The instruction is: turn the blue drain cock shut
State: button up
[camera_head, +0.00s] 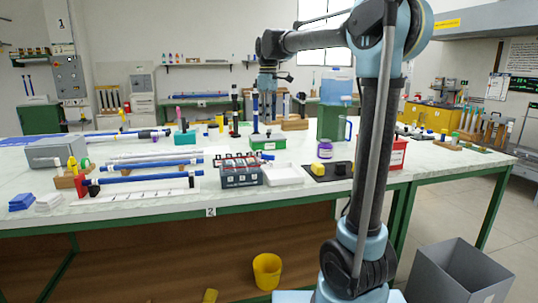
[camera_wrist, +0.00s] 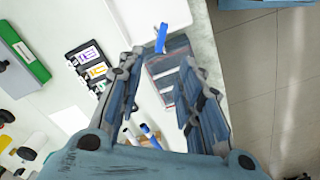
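My gripper (camera_wrist: 162,57) is open in the wrist view, its two fingers well apart with nothing gripped. A small blue lever (camera_wrist: 161,38), which looks like the drain cock, stands just ahead of the fingertips, by the edge of a pale container (camera_wrist: 150,14). The lever and the fingers look apart. I cannot make out the cock in the head view.
Upright rods in stands (camera_head: 255,110) are close to my gripper. A grey crate (camera_head: 240,175), a white tray (camera_head: 282,174) and a red box (camera_head: 393,154) stand nearer the front. The wrist view also shows a green box (camera_wrist: 22,50) and floor (camera_wrist: 275,80) beyond the table edge.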

aim_at(268, 157)
notch_tip(268, 157, down, 16)
jog(key=shift+r, duration=0.2)
dwell(0.4)
grip_shut()
